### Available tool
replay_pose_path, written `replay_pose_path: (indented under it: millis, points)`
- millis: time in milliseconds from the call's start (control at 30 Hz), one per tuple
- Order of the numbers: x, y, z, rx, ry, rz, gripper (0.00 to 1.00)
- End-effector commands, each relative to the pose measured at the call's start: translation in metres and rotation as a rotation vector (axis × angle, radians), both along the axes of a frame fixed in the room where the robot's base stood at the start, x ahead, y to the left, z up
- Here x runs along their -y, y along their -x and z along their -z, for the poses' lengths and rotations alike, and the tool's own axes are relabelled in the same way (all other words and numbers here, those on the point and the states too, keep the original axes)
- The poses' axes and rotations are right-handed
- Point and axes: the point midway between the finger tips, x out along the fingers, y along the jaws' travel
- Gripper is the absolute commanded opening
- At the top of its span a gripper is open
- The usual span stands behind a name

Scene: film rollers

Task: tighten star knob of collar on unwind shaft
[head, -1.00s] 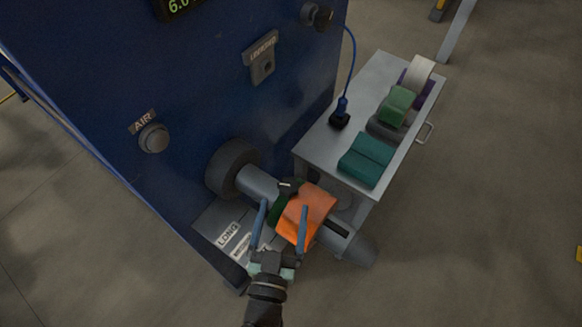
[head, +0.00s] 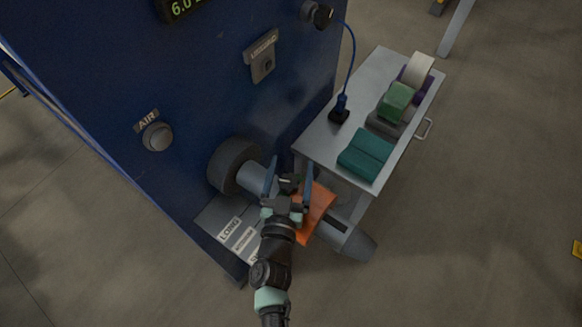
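The grey unwind shaft (head: 252,177) sticks out of the blue machine panel towards the lower right. A dark star knob (head: 289,184) shows between the two blue fingers of my gripper (head: 289,172). The fingers are open, with a gap on either side of the knob, and I cannot tell whether either touches it. The collar under the knob is mostly hidden by my gripper.
A dark roller flange (head: 228,165) sits at the panel end of the shaft. A grey cart (head: 325,151) with teal (head: 366,157) and green (head: 397,99) pieces stands close on the right. A label plate (head: 211,216) lies below the shaft.

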Motion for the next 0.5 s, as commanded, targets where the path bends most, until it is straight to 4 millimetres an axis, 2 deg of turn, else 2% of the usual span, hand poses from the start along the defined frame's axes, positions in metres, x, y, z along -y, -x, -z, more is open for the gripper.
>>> replay_pose_path:
  millis: [33, 400, 467, 500]
  points:
    - [0.0000, 0.0001, 0.0000, 0.000, 0.000, 0.000, 0.79]
    - [-0.0002, 0.0003, -0.0001, 0.000, 0.000, 0.000, 0.12]
    - [-0.0002, 0.0003, -0.0001, 0.000, 0.000, 0.000, 0.02]
    - [-0.0002, 0.0003, -0.0002, 0.000, 0.000, 0.000, 0.00]
